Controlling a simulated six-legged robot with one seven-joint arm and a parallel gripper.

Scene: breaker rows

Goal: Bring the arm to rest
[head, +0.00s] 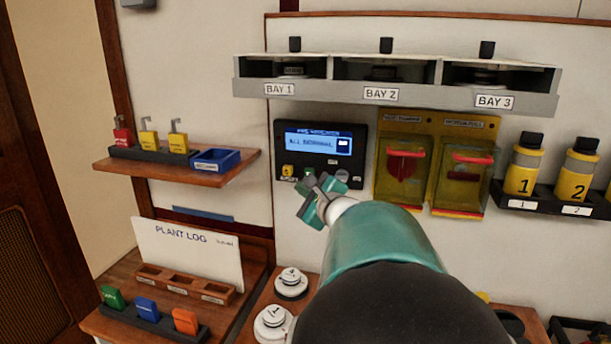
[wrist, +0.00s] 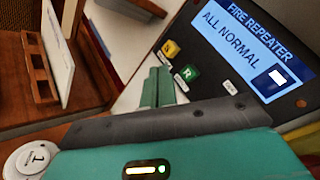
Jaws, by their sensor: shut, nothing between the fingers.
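My gripper (head: 316,207) is shut and empty. In the head view it is in front of the lower edge of the fire repeater panel (head: 321,148), with my teal and black arm reaching in from the lower right. In the wrist view the shut fingers (wrist: 157,88) point toward the panel (wrist: 250,52), beside a green R button (wrist: 187,73) and a yellow button (wrist: 170,48). I cannot tell whether the fingertips touch the panel. Its screen reads ALL NORMAL.
A three-bay shelf (head: 395,90) overhangs the panel. Yellow covered boxes (head: 433,190) are close on its right. A wooden shelf (head: 178,168) with padlocks is at left. Below are the plant log board (head: 190,250) and white round detectors (head: 291,283). Numbered yellow canisters (head: 523,170) stand at right.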

